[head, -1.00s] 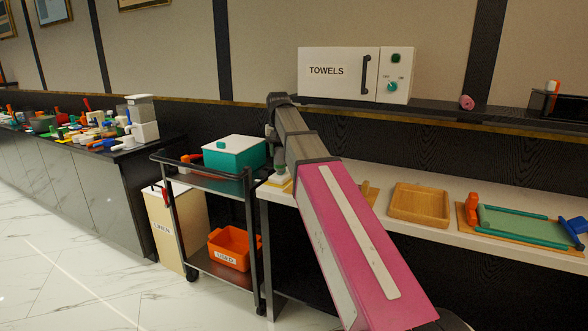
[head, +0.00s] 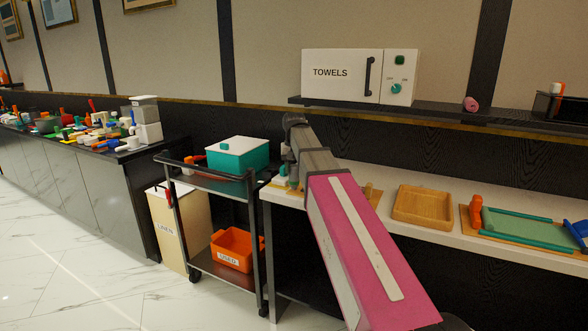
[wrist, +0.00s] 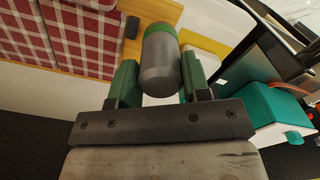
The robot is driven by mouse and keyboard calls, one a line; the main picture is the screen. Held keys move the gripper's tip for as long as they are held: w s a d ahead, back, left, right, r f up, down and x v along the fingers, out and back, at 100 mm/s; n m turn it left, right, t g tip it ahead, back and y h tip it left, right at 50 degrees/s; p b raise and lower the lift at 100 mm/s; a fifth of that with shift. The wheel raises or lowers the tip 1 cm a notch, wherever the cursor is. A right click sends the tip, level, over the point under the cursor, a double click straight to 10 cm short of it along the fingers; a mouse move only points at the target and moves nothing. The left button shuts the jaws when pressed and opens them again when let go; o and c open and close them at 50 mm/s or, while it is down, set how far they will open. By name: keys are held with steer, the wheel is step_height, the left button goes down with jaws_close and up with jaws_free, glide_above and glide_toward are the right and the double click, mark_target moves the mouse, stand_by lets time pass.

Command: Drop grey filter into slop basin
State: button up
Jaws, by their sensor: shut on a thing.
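A grey cylinder with a green band (wrist: 161,58), which looks like the grey filter, sits between the green fingers of my gripper (wrist: 155,78) in the wrist view. My gripper is shut on it. Below and around it show a wooden board and a white surface. In the head view my arm reaches to the left end of the white counter, and most of my gripper is hidden behind the arm. I cannot pick out a slop basin with certainty in either view.
A black cart (head: 215,183) left of the counter (head: 445,205) carries a teal box with white lid (head: 239,158) and, below, an orange bin labelled USED (head: 236,249). A wooden tray (head: 421,206) lies right of my arm. Red checked cloths (wrist: 75,40) lie beside the gripper.

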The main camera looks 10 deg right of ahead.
steer(key=shift+f, duration=0.1)
steer(key=o, duration=1.1)
